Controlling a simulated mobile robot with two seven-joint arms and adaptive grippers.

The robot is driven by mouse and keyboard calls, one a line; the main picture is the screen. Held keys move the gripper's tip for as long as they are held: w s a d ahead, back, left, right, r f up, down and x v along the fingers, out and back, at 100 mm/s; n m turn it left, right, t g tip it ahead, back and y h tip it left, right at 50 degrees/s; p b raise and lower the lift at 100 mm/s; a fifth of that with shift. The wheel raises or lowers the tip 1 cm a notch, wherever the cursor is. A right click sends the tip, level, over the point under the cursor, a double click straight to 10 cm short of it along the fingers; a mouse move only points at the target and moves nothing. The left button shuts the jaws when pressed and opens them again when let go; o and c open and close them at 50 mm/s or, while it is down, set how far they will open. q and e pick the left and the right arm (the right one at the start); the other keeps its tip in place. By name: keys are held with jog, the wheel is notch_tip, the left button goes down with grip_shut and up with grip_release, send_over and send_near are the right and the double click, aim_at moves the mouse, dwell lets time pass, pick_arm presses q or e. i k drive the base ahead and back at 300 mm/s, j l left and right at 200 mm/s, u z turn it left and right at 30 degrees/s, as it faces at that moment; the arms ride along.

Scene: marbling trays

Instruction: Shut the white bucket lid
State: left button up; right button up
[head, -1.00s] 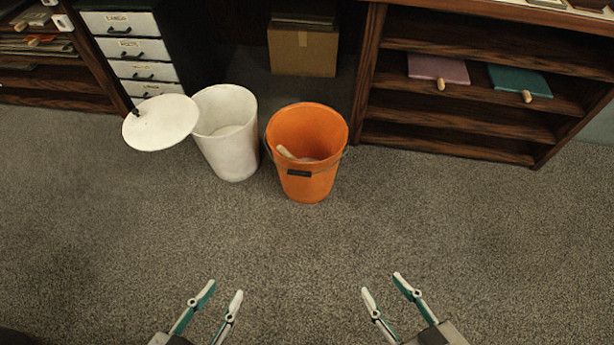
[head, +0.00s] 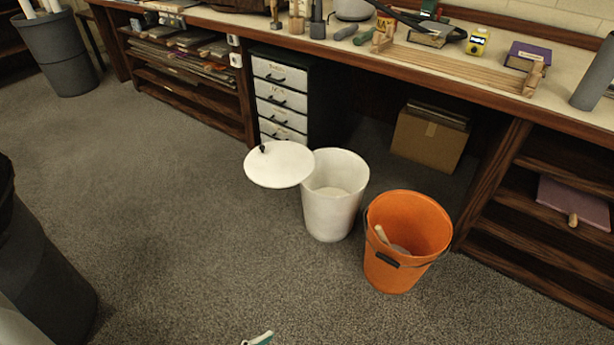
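The white bucket (head: 333,212) stands upright on the carpet with its mouth open. Its round white lid (head: 280,166) is swung open to the left and meets the bucket's left rim. A small black knob (head: 263,148) shows near the lid's far edge. My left gripper (head: 258,339) shows only a white and teal fingertip at the bottom edge, well in front of the bucket and apart from it. The rest of it is cut off. My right gripper is out of view.
An orange bucket (head: 384,270) with a handled tool inside stands close on the right. White drawers (head: 281,95) and a long workbench (head: 330,45) stand behind. A cardboard box (head: 428,140) sits under the bench.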

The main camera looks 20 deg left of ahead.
aim_at(281, 164)
jog(key=i+j, duration=0.15)
jog(key=j, duration=0.2)
jog(key=i+j+u, duration=0.1)
jog(key=j, duration=0.3)
jog(key=i+j+u, duration=0.15)
jog(key=i+j, duration=0.55)
jog(key=i, duration=0.35)
